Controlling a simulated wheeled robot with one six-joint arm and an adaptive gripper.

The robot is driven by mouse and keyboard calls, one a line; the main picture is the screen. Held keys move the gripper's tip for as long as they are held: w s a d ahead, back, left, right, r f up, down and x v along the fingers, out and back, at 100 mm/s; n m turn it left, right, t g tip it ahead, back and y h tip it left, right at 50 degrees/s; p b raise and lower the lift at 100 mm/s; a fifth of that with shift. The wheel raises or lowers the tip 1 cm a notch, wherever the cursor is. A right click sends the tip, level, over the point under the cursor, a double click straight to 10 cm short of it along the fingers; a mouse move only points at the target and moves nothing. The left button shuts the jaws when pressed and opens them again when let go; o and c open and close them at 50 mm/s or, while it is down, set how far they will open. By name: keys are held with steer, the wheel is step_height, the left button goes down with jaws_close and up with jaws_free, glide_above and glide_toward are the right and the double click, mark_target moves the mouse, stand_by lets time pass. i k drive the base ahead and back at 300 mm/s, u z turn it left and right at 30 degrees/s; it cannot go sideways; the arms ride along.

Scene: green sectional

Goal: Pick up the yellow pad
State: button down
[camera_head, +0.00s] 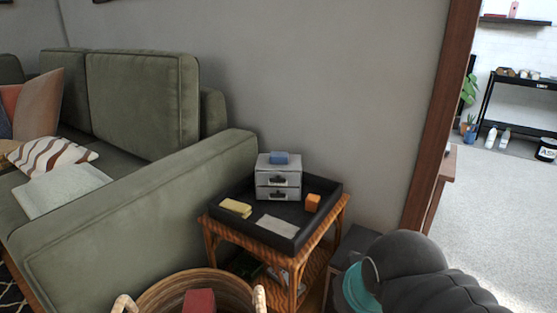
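A yellow pad (235,207) lies flat in the left part of a black tray (330,205). The tray sits on top of a wicker side table (231,230) beside the green sofa's arm. Part of my dark arm shows at the lower right, to the right of the table and apart from the pad. My gripper is not in the picture, so its state and what it may hold are hidden.
A wicker basket (170,294) with a red item (199,301) stands in front. The sofa (150,210) borders the left; open floor (495,215) lies at right.

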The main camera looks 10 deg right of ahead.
mark_target(242, 210)
steer(key=z, duration=0.1)
steer(key=k, duration=1)
steer(key=u, duration=0.75)
steer(key=i, duration=1.2)
steer(key=z, duration=0.5)
